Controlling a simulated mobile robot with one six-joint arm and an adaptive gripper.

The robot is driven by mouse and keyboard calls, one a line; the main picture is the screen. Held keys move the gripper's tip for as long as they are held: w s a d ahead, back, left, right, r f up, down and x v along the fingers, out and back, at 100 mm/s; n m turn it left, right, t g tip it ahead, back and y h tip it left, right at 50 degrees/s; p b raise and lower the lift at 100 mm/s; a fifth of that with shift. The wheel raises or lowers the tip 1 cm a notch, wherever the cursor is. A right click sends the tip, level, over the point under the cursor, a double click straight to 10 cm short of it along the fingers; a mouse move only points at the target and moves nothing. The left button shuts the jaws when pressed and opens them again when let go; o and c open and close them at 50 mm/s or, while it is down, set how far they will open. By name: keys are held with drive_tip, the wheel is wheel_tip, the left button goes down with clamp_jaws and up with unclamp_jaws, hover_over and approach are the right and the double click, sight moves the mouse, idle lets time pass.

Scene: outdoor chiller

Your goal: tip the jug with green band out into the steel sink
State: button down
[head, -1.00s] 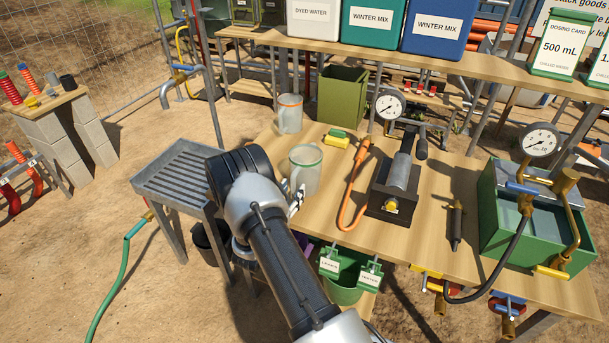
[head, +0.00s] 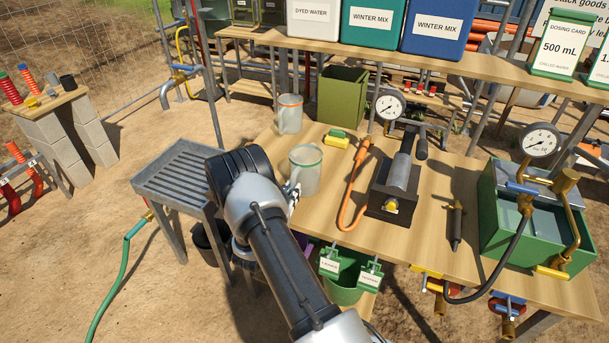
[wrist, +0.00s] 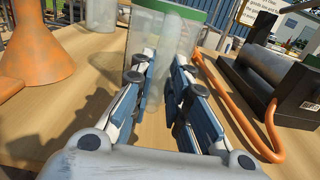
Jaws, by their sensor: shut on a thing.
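The jug with the green band (head: 306,172) is clear and stands upright on the wooden bench, near its left edge. My gripper (head: 294,194) is at the jug's near left side, partly hidden by my arm. In the wrist view the jug (wrist: 172,35) is straight ahead, and my gripper (wrist: 160,80) is shut on it, with the fingers on either side of what looks like its handle. The jug's contents are hard to make out. A grey slatted metal basin on legs (head: 165,178), seemingly the steel sink, stands left of the bench.
A clear jug with an orange band (head: 290,115) stands behind. A yellow-green sponge (head: 337,138), an orange hose (head: 352,190) and a black pump block (head: 395,200) are to the right. An orange cone-shaped thing (wrist: 38,55) stands left in the wrist view.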

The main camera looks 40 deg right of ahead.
sight(294, 172)
drive_tip(key=shift+r, duration=0.15)
drive_tip(key=shift+r+p, duration=2)
drive_tip(key=shift+r, duration=0.95)
drive_tip(key=c, duration=2)
unclamp_jaws()
drive_tip(key=shift+c, duration=0.2)
clamp_jaws()
